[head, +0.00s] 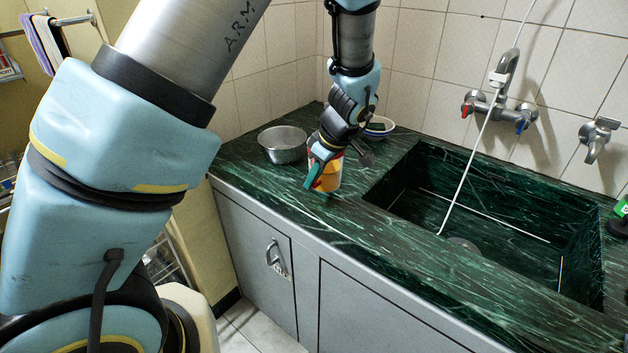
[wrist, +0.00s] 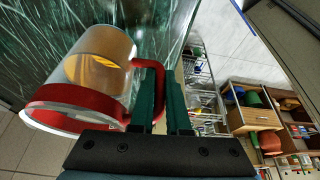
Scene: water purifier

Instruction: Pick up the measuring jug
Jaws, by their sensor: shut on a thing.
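The measuring jug (head: 330,178) is at the counter's front part, left of the sink, and shows orange and yellow in the head view. In the wrist view the measuring jug (wrist: 105,65) is clear, with a red rim, a red handle and a yellow marking. My gripper (head: 314,176) is at the jug's left side in the head view. In the wrist view the dark green fingers of my gripper (wrist: 164,85) are shut on the red handle. I cannot tell whether the jug's base touches the counter.
A metal pot (head: 283,146) stands on the green marble counter (head: 265,192) left of my gripper. A bowl (head: 379,126) is behind the gripper. The sunken sink (head: 480,215) is to the right, with a tap (head: 505,85) and a thin white tube (head: 470,150) above it.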

